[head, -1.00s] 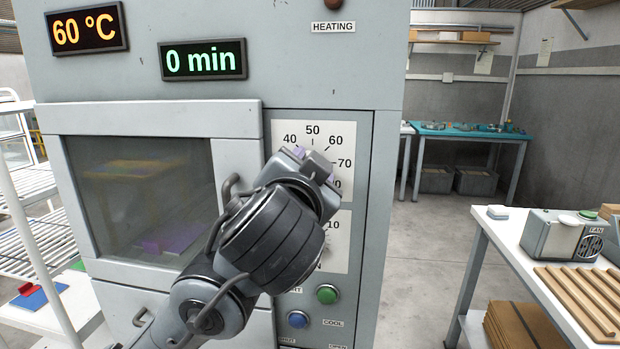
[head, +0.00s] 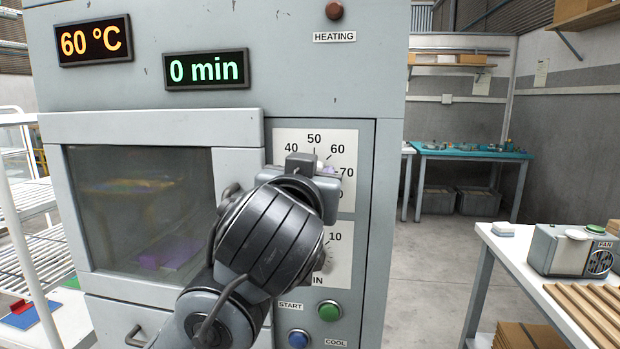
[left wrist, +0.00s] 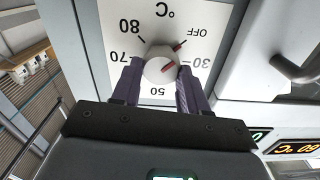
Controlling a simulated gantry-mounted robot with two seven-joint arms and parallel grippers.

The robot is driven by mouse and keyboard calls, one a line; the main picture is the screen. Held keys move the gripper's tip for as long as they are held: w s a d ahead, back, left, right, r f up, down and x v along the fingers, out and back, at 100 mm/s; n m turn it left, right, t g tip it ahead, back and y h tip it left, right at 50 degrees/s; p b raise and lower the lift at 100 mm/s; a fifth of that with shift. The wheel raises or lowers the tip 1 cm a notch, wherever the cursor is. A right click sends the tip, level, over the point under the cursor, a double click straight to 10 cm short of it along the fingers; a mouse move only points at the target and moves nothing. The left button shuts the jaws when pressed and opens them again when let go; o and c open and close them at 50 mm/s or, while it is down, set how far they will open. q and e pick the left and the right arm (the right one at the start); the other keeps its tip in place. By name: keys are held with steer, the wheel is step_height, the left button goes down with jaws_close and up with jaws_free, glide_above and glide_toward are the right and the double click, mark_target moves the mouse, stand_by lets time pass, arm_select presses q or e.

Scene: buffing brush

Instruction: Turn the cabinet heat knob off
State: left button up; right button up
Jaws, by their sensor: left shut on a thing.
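The round light-grey heat knob (left wrist: 161,66) sits on a white temperature dial (left wrist: 110,50) with numbers and OFF around it. In the head view my left gripper (head: 322,170) is at the dial (head: 340,142) on the cabinet front, and my wrist hides the knob.
The cabinet (head: 290,80) shows 60 °C and 0 min. Below the upper dial are a lower dial (head: 340,240), a green button (head: 329,311) and a blue button (head: 298,339). A windowed door (head: 140,210) is at left. A table with a fan (head: 575,250) stands right.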

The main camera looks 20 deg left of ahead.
stand_by(0.3)
arm_select(q)
steer(key=o, duration=1.1)
steer(key=shift+c, duration=0.2)
steer(key=shift+s, duration=0.1)
steer(key=p+v, duration=0.2)
steer(key=v, duration=0.8)
steer(key=shift+s+p, duration=0.3)
steer(key=shift+s, duration=0.05)
